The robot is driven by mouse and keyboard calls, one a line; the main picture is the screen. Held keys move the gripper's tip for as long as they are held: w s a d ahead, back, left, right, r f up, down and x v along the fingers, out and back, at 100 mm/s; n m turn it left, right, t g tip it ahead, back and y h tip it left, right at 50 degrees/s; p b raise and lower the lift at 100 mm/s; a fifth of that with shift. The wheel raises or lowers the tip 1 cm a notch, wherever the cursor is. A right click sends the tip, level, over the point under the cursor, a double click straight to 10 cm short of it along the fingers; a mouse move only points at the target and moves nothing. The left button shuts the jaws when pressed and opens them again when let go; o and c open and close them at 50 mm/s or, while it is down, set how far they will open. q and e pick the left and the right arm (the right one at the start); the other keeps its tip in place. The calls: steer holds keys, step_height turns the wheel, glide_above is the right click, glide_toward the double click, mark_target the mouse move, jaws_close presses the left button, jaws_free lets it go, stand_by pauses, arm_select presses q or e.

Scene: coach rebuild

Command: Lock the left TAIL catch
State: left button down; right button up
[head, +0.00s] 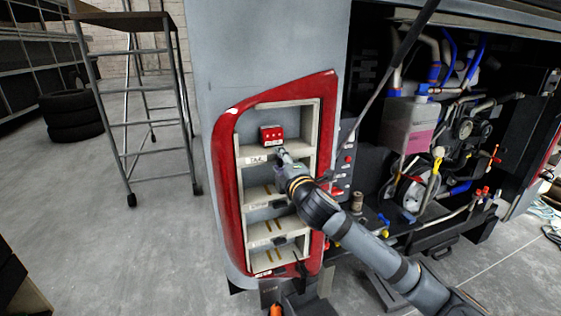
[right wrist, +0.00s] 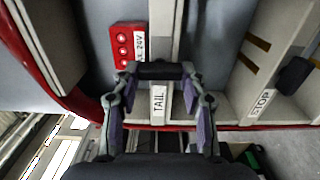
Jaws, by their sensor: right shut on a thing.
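The left lamp housing (head: 228,180) is a tall red frame with pale shelves on the coach's rear corner. The TAIL label (head: 257,160) is on the upper shelf edge; it also shows between my fingers in the right wrist view (right wrist: 158,101). My right gripper (head: 281,154) reaches in from the lower right to this shelf. In the right wrist view its fingertips are at both ends of a dark bar, seemingly the TAIL catch (right wrist: 160,71), and shut on it. The catch is mostly hidden by the gripper in the head view. My left gripper is not in view.
A red block (head: 271,134) sits just above the TAIL label. A dark catch (right wrist: 294,76) is by the STOP label (right wrist: 262,103). The open engine bay (head: 440,140) is to the right. A wheeled scaffold (head: 140,110) and tyres (head: 73,117) stand left; floor between is clear.

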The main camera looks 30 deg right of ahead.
steer(key=o, duration=1.1)
steer(key=shift+o, duration=0.2)
steer(key=shift+r, duration=0.1)
